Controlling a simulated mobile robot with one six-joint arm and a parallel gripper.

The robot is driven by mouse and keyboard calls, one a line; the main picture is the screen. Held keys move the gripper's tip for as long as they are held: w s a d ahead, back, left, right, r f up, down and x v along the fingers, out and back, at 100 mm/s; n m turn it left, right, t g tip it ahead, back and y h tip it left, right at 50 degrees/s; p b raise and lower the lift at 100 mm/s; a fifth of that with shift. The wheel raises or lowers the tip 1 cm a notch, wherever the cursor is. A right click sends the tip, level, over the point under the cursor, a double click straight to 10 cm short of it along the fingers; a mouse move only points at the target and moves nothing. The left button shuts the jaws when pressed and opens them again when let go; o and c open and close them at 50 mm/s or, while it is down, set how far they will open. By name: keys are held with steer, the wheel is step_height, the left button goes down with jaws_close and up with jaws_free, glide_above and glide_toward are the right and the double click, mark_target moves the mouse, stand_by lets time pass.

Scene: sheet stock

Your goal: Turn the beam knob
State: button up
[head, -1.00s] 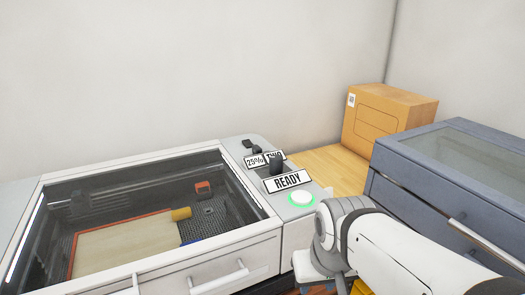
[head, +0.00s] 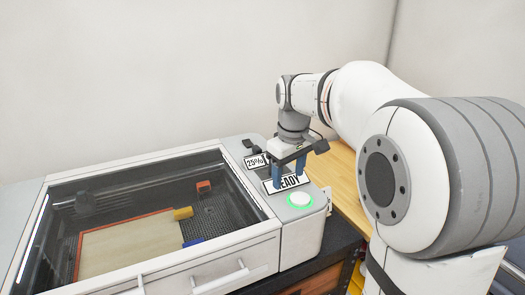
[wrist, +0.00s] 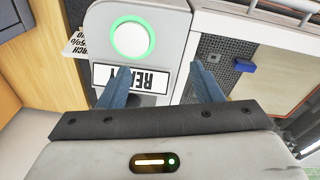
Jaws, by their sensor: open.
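The machine's control panel (head: 313,218) carries a dark knob (head: 248,143) at its far end beside a "25%" label (head: 256,160). A second dark knob nearer the front is hidden behind my gripper now. I cannot tell which one is the beam knob. A "READY" sign (head: 289,182) and a white button with a green ring (head: 300,199) lie nearer the front. My gripper (head: 289,180) is open and empty, pointing down over the panel by the sign. In the wrist view its blue fingers (wrist: 160,75) are apart, with the sign (wrist: 132,78) seen past them.
A glass-lidded bed (head: 150,210) holding a pale sheet (head: 130,245) fills the left. A wooden surface (head: 345,185) lies behind my arm. A wall stands behind the machine.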

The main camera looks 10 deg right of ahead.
steer(key=w+n, duration=0.1)
steer(key=w, duration=0.4)
steer(key=w+n+p, duration=0.1)
steer(key=w+n, duration=0.1)
steer(key=w, duration=0.3)
steer(key=w+n+g+p, duration=0.1)
steer(key=w+n, duration=0.1)
steer(key=w, duration=0.3)
steer(key=shift+w, duration=0.35)
steer(key=shift+w+f, duration=0.2)
steer(key=shift+f+p, duration=0.65)
steer(key=shift+f, duration=3.2)
steer(key=shift+c, duration=0.2)
steer(key=c, duration=1)
steer(key=shift+o, duration=0.2)
